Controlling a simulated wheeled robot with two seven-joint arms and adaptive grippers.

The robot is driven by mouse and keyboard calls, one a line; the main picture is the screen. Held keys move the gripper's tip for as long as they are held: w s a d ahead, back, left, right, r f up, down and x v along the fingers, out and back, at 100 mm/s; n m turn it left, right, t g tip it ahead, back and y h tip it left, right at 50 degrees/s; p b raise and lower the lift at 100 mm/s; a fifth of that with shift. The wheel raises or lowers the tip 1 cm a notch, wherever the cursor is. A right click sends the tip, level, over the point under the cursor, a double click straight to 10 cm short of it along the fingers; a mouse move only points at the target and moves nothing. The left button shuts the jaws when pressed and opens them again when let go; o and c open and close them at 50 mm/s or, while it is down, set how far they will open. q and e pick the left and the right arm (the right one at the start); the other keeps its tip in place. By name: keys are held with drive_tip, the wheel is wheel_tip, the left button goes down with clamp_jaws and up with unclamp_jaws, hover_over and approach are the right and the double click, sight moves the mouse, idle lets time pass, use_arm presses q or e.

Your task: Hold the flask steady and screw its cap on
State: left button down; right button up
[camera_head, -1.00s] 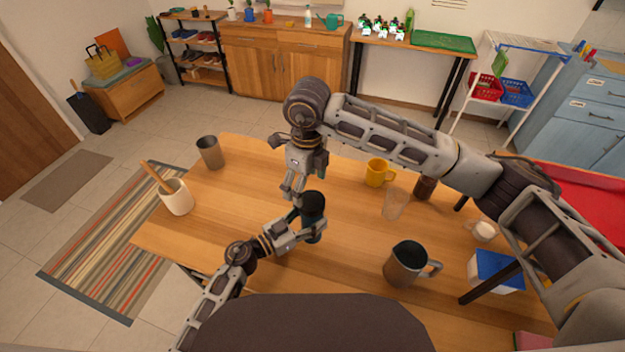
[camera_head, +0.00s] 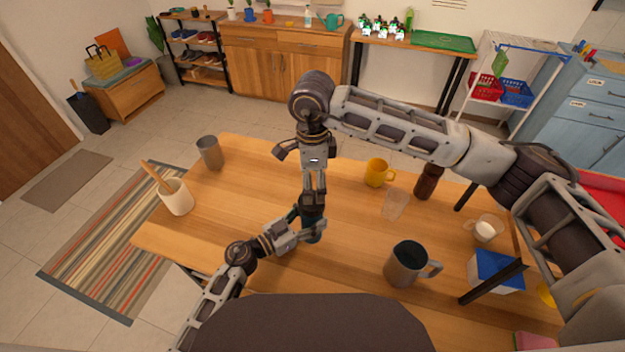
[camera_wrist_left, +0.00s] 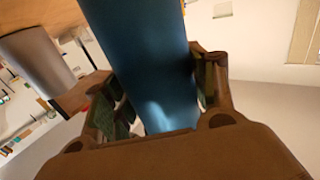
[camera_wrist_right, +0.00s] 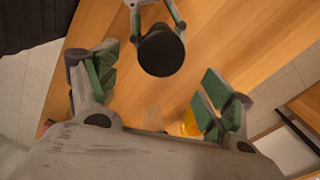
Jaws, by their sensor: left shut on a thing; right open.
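The flask (camera_head: 313,237) is blue-teal and stands upright near the middle of the wooden table. In the left wrist view its blue body (camera_wrist_left: 145,60) fills the space between my left fingers. My left gripper (camera_head: 306,231) is shut on the flask's body from the left. The dark round cap (camera_wrist_right: 161,52) sits at the flask's top; how far it is screwed on cannot be told. My right gripper (camera_head: 313,193) points down over the cap. In the right wrist view the right fingers (camera_wrist_right: 160,88) are spread apart, with the cap ahead of them and nothing between the pads.
A grey mug (camera_head: 405,265), a clear cup (camera_head: 394,205), a yellow mug (camera_head: 377,173) and a brown bottle (camera_head: 427,183) stand to the right. A metal tumbler (camera_head: 210,153) and a white utensil pot (camera_head: 177,197) stand at left. The table between pot and flask is clear.

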idle(0.4)
hover_over(312, 222)
drive_tip(key=w, duration=0.3)
drive_tip(key=shift+d+f, duration=0.1)
drive_tip(key=shift+f, duration=3.9)
drive_tip(key=c, duration=1)
drive_tip(key=shift+m, duration=0.9)
drive_tip(key=shift+c, duration=0.3)
drive_tip(key=o, duration=1.2)
drive_tip(key=shift+r, duration=0.15)
